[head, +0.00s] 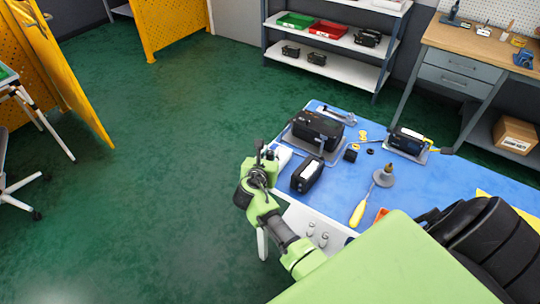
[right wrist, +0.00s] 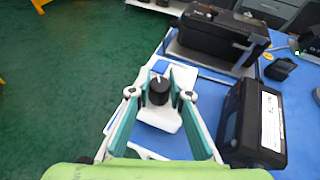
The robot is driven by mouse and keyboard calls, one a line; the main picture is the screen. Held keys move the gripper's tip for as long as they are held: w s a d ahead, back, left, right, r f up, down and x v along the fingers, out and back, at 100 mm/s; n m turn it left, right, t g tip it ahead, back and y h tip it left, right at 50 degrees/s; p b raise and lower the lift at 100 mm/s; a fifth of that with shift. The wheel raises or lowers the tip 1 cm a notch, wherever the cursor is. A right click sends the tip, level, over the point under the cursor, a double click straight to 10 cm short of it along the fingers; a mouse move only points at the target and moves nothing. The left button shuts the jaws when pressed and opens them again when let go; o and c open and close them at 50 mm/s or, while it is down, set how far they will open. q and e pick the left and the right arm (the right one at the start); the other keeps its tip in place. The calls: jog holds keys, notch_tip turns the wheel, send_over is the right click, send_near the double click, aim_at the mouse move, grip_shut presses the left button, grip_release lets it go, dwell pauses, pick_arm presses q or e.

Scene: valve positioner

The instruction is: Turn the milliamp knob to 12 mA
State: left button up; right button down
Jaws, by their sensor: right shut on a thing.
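A black knob (right wrist: 159,92) with a pale mark on its top shows in the right wrist view. It stands on a white box (right wrist: 160,117) with a blue patch at its far end, at the left edge of the blue table top. In the head view the white box (head: 283,155) is partly hidden behind my right gripper (head: 264,164). My right gripper (right wrist: 161,85) is shut on the knob, one teal-padded finger on each side. The knob's scale and any mA reading are too small to read. My left gripper is out of view.
The blue table top (head: 335,200) holds a black unit on a stand (head: 318,130), a black box with a white label (head: 307,174), another black device (head: 407,141) and a yellow-handled screwdriver (head: 358,212). The black labelled box (right wrist: 252,125) stands close right of my gripper. Open green floor lies left.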

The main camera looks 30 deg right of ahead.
jog(key=m+g+h+b, duration=0.2)
jog(key=m+g, duration=0.1)
jog(key=shift+w+f+m, duration=0.1)
jog(key=shift+w+m, duration=0.05)
jog(key=shift+m, duration=0.15)
jog(key=shift+m+g+h+b, duration=0.7)
jog(key=shift+m+g+b, duration=0.9)
jog(key=shift+g, duration=0.6)
jog(key=c, duration=1.8)
grip_release()
jog(key=shift+c, duration=0.2)
jog(key=v, duration=0.7)
jog(key=shift+a, duration=0.25)
jog(key=shift+a, duration=0.1)
